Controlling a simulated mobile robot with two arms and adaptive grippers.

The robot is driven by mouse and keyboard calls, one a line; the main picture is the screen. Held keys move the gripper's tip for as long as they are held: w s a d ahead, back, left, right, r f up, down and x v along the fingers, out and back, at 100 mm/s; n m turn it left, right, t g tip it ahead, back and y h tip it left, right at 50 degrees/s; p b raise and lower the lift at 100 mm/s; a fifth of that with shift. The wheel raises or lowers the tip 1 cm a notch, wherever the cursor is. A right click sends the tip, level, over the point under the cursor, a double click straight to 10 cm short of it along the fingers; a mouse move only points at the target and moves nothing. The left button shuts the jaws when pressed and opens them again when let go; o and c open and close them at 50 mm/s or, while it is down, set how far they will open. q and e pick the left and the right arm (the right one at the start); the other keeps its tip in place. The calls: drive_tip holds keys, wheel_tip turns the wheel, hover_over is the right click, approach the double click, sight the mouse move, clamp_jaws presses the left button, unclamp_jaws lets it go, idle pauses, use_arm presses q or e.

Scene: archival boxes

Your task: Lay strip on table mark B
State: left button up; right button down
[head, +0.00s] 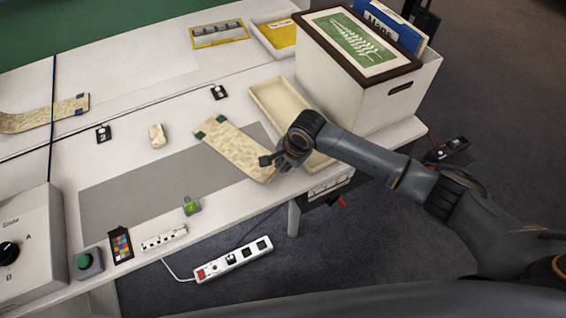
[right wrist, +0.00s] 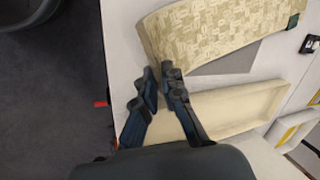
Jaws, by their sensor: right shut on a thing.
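A pale patterned strip (head: 236,148) with dark clips at its far end reaches across the right part of the grey mat (head: 150,186) in the head view. My right gripper (head: 268,160) is shut on its near end. The strip fills the top of the right wrist view (right wrist: 215,30), with my right gripper (right wrist: 160,75) at its lower left edge. I cannot tell how far it is above the table. Two small dark label markers (head: 103,133) (head: 219,92) stand on the table; their letters are too small to read. My left gripper is out of view.
A cream tray (head: 262,92) lies just right of the strip, before a white archival box (head: 335,88). Another patterned strip (head: 40,118) lies at left. A beige block (head: 157,136) sits behind the mat. A green-button box (head: 86,262) stands front left.

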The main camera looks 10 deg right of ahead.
drive_tip(key=c, duration=1.5)
unclamp_jaws()
drive_tip(key=shift+f, duration=0.1)
